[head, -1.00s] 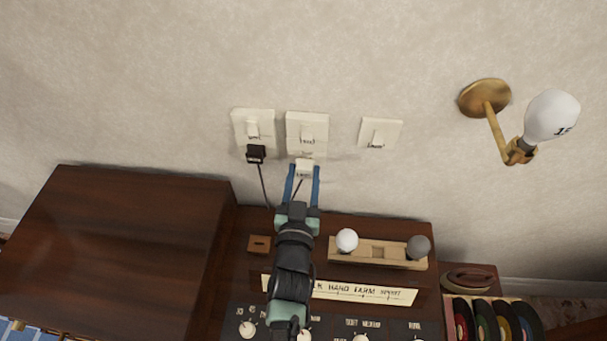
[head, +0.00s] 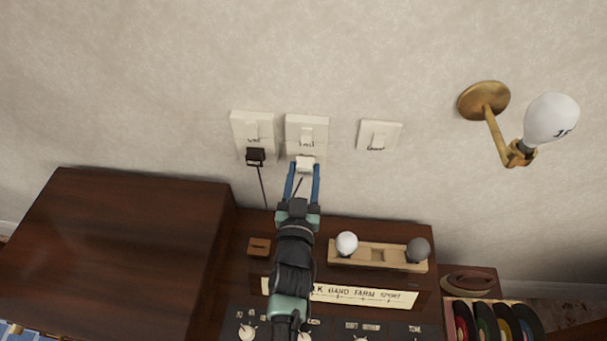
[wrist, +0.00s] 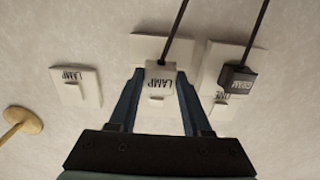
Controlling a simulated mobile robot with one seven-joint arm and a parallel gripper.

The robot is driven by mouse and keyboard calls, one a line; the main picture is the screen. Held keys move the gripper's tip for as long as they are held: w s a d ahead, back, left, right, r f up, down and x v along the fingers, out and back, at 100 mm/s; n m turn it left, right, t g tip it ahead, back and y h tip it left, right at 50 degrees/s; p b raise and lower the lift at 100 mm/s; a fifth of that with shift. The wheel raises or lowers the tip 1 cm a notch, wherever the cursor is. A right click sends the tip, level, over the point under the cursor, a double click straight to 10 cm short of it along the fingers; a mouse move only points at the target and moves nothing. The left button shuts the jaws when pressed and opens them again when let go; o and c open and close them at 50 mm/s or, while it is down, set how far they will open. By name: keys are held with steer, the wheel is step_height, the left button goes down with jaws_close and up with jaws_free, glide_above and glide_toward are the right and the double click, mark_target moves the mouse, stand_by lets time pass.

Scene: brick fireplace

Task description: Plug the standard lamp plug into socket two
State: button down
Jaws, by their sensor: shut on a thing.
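The white lamp plug (head: 305,164) is held between the blue fingers of my gripper (head: 304,170). In the wrist view the plug (wrist: 160,74) shows an upside-down LAMP label and a dark cord. It is at the lower part of the middle wall plate (head: 307,127), which I take as socket two. It overlaps the plate in both views; I cannot tell whether its pins are in. My gripper (wrist: 160,92) is shut on the plug's sides. The plug's front and the socket holes are hidden.
A black plug (head: 255,155) sits on the left wall plate (head: 253,128), its cord hanging down. A lamp switch plate (head: 379,135) is to the right, then a brass wall light (head: 485,101). Below are a dark wooden cabinet (head: 120,240) and a bulb holder (head: 378,255).

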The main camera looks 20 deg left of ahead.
steer(key=shift+x, duration=0.8)
steer(key=shift+c, duration=1.3)
jaws_free()
steer(key=shift+s, duration=0.1)
steer(key=b+v, duration=0.1)
steer(key=v, duration=1.2)
steer(key=shift+r, duration=0.15)
